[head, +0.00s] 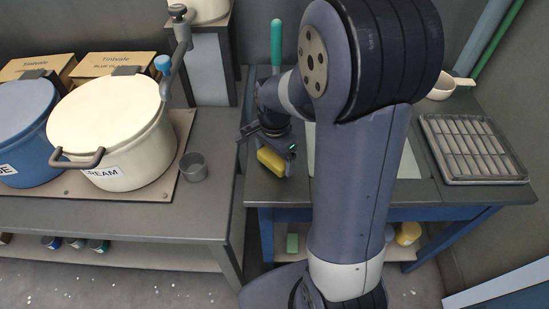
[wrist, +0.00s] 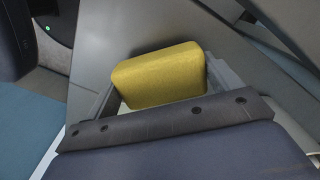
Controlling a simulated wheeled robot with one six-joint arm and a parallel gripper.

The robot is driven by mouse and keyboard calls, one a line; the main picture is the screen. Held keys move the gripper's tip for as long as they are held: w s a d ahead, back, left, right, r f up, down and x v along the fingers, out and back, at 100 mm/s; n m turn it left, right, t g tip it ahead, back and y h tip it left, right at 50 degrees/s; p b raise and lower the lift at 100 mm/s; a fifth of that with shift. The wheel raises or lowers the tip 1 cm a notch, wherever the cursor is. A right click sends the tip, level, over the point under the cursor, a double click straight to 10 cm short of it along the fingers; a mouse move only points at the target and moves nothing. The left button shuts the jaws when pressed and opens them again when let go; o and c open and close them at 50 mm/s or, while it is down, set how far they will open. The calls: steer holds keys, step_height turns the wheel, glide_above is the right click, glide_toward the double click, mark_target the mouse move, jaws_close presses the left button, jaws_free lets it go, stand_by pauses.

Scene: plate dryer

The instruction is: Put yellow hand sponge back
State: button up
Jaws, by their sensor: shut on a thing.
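The yellow hand sponge (head: 271,161) is a small block held by my gripper (head: 272,152) at the left end of the blue-legged table (head: 262,190). In the wrist view the sponge (wrist: 160,75) sits between the two grey fingers of my gripper (wrist: 162,88), which are shut on its sides. I cannot tell whether the sponge touches the tabletop. My arm hides much of the table's middle.
A rack-like tray (head: 472,148) and a white scoop (head: 441,88) are on the table's right. A yellow item (head: 407,233) and a green block (head: 292,243) lie on the lower shelf. A cream pot (head: 112,130) and grey cup (head: 193,167) stand left.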

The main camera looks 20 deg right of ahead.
mark_target(275, 156)
steer(key=shift+f, duration=0.6)
steer(key=shift+f, duration=0.1)
steer(key=o, duration=0.8)
step_height(275, 156, up, 12)
steer(key=shift+r+p, duration=0.15)
steer(key=shift+p, duration=0.2)
